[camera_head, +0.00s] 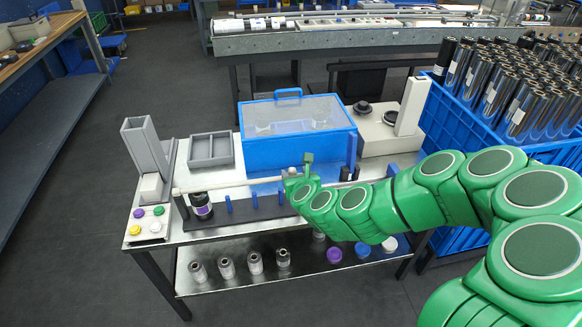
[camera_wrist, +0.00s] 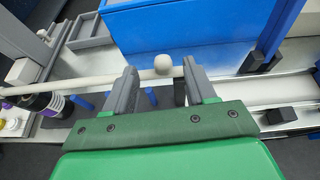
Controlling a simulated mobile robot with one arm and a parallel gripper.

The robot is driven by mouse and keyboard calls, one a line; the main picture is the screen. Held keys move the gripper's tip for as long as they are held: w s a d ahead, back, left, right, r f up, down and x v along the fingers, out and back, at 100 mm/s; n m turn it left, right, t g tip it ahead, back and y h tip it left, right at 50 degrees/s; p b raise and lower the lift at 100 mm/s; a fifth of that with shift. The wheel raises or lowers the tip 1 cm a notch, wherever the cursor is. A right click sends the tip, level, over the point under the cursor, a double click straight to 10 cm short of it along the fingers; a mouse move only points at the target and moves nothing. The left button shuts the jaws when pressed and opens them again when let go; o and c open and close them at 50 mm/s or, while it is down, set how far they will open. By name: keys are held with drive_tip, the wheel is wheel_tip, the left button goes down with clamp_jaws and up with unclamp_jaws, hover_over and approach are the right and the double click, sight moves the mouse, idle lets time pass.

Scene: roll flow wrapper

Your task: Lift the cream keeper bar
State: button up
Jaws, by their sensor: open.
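The cream keeper bar (camera_head: 230,184) is a long thin rod lying across the front of the machine table, above a dark strip with blue pegs. My gripper (camera_head: 298,171) is at this right end of the bar. In the wrist view my gripper (camera_wrist: 160,72) is open, with the knob end showing between its two grey fingers. The left finger hides a short piece of the bar. I cannot tell whether either finger touches it.
A blue box with a clear lid (camera_head: 298,130) stands close behind the bar. A grey upright holder (camera_head: 146,158) and coloured buttons (camera_head: 147,220) are at the left. A dark roll (camera_head: 201,206) sits beneath the bar's left part. Blue crates of rolls (camera_head: 466,118) stand right.

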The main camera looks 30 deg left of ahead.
sight(292, 169)
drive_tip(key=shift+w+f+m, duration=0.1)
drive_tip(key=shift+f+m, duration=0.2)
drive_tip(key=shift+f, duration=0.05)
drive_tip(key=shift+x, duration=3.9)
drive_tip(key=shift+c, duration=0.4)
clamp_jaws()
